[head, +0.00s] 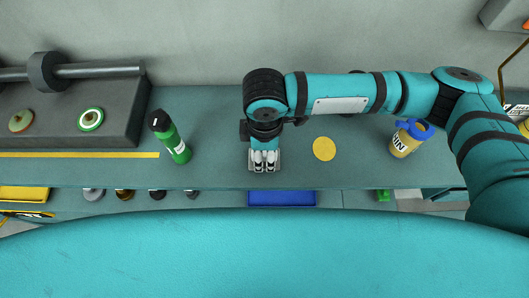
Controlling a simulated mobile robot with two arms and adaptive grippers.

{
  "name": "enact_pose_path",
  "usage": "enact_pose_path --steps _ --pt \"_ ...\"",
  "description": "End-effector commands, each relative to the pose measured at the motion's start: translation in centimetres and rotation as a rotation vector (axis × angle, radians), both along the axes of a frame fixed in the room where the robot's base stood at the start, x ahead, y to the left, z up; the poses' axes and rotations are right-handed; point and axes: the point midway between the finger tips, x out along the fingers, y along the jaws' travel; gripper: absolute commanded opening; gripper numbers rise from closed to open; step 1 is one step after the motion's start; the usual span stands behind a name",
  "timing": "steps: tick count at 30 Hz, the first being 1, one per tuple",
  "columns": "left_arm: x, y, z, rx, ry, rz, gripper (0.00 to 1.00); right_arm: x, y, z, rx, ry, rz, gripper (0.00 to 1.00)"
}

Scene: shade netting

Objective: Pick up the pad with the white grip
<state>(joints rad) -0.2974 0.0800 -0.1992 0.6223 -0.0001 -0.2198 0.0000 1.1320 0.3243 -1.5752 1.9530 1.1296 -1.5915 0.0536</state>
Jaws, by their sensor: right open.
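My right gripper (264,161) points down at the teal counter, left of a yellow disc. It is open. A small grey plate-like thing (252,166) shows at the edges of its fingers, flat on the counter; the fingers hide most of it, so I cannot tell whether it has a white grip. My left gripper is not in view.
A green bottle (175,145) with a black cap stands left of the gripper. A yellow disc (324,149) and a yellow bottle with a blue top (405,143) are to the right. A blue tray (282,198) is below the counter's front edge.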

Motion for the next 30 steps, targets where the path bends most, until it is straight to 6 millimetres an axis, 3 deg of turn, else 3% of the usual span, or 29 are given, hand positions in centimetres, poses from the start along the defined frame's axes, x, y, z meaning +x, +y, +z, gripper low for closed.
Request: enact_pose_path --steps 6,17,30 --pt "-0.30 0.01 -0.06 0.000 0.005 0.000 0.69 -0.01 -0.01 -0.07 0.000 0.000 0.000 0.45" --pt "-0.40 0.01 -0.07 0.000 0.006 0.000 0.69 -0.01 -0.01 -0.03 0.000 0.000 0.000 0.00" --pt "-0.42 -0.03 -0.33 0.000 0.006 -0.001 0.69 -0.01 0.01 0.46 0.000 0.000 0.000 0.00"
